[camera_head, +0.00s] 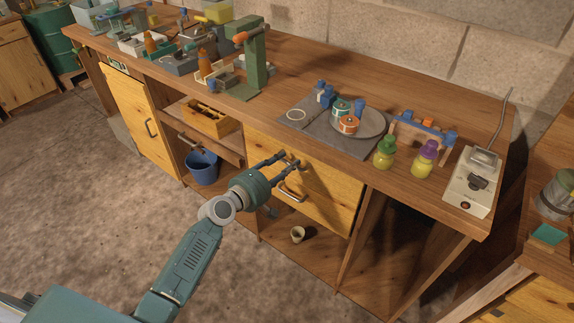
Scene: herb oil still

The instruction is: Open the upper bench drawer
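The bench (285,105) has a yellow wooden drawer front (335,195) below its top, right of the middle. A metal bar handle (292,196) shows low on this front. My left gripper (291,160) is in front of the upper part of the drawer front, its two dark fingers apart. A small pale metal piece shows between the fingertips, perhaps an upper handle; I cannot tell whether the fingers touch it. The seam between upper and lower drawers is not clear. The drawer front looks flush with the bench. My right gripper is not in view.
A blue bucket (203,168) and a small cup (297,234) stand below. The floor in front is clear.

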